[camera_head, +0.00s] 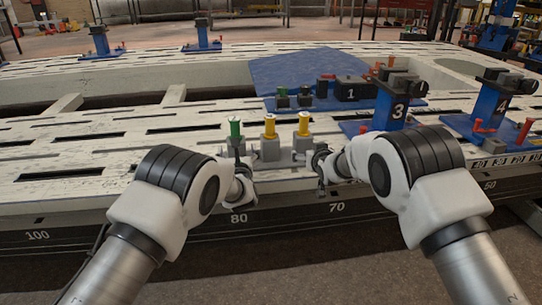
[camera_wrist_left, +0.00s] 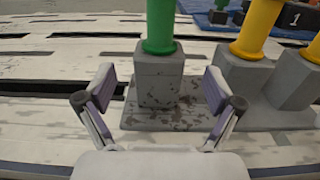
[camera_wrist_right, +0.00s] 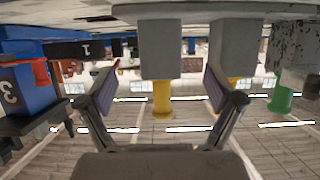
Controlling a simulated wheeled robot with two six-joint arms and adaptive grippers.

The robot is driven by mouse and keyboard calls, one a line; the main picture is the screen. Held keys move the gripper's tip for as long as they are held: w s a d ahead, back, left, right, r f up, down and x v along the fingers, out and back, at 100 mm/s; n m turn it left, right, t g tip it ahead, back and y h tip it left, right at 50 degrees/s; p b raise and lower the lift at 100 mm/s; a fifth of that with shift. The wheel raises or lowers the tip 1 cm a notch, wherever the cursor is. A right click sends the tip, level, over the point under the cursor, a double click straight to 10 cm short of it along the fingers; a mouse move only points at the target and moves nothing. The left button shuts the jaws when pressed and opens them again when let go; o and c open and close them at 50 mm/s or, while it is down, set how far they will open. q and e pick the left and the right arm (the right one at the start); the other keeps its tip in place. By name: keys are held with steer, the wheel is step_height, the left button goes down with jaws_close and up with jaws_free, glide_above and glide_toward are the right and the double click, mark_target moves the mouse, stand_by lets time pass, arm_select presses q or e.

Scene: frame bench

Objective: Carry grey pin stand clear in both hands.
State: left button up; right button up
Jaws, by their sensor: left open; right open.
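The grey pin stand (camera_head: 285,160) sits on the white slotted bench top near its front edge. It has three grey blocks on a flat base, with a green pin (camera_head: 235,130) at the left and yellow pins (camera_head: 270,126) and (camera_head: 303,124) in the other two. My left gripper (camera_wrist_left: 160,90) is open, its fingers to either side of the green pin's block (camera_wrist_left: 158,77), with gaps showing. My right gripper (camera_wrist_right: 160,82) is open, facing the right end block (camera_wrist_right: 160,48), which shows between its fingers in the upside-down right wrist view. My wrists partly hide the base.
Behind the stand, a blue plate (camera_head: 290,70) carries a black block (camera_head: 354,90) marked 1 and small green and red knobs. Blue clamps marked 3 (camera_head: 395,105) and 4 (camera_head: 490,105) stand to the right.

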mark_target(305, 150)
arm_select(q)
steer(key=w, duration=0.3)
steer(key=w+a, duration=0.1)
steer(key=w, duration=0.2)
steer(key=shift+w+a+f, duration=0.1)
arm_select(e)
steer(key=x, duration=0.6)
steer(key=shift+w+f, duration=0.15)
steer(key=shift+f, duration=0.1)
arm_select(q)
steer(key=shift+w+a, duration=0.15)
steer(key=shift+w, duration=0.55)
arm_select(e)
steer(key=shift+w+a+f, duration=0.15)
steer(key=shift+w+f, duration=0.05)
steer(key=shift+w, duration=0.35)
